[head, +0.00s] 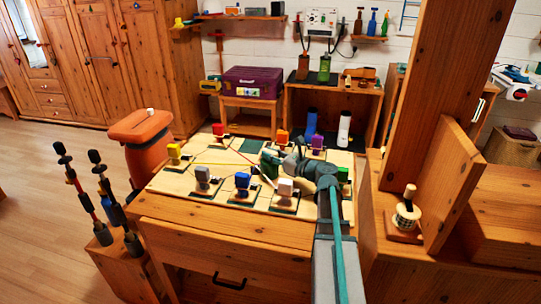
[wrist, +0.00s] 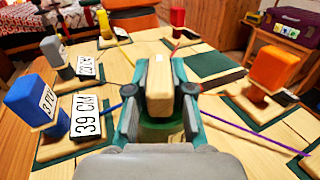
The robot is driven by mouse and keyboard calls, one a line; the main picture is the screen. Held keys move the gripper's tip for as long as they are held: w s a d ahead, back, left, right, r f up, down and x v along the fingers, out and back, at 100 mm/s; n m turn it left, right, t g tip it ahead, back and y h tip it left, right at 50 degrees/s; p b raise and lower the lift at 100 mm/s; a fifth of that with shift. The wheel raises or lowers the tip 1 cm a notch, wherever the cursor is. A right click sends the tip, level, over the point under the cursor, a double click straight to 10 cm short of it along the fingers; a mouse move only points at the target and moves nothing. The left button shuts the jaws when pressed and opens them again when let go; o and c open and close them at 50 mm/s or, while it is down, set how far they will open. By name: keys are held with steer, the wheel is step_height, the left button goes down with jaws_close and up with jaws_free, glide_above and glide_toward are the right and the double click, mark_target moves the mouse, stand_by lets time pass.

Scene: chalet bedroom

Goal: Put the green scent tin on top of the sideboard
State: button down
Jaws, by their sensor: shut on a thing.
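My gripper (wrist: 160,105) is shut on a pale wooden block-like grip with a green rounded body beneath it, which looks like the green scent tin (wrist: 160,132). The fingers hide most of that body. In the head view my gripper (head: 273,164) is over the middle of the board-covered wooden top, with a green part (head: 268,158) at its tip. Whether the tin touches the board is not clear. A drawer unit with a dark handle (head: 200,262) stands below the boards. Which piece is the sideboard is not certain.
An empty dark green pad (wrist: 213,65) lies just beyond the gripper. A wooden post (head: 440,90) and a spool-like item (head: 405,217) are at right.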

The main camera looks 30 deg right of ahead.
steer(key=c, duration=1)
jaws_free()
steer(key=shift+s+d, duration=0.1)
steer(key=shift+s, duration=0.15)
steer(key=v, duration=1)
steer(key=shift+s+d+r, duration=0.1)
steer(key=shift+s+d, duration=0.05)
steer(key=shift+s, duration=0.15)
steer(key=shift+o, duration=0.4)
steer(key=shift+s+d, duration=0.2)
steer(key=shift+s, duration=0.2)
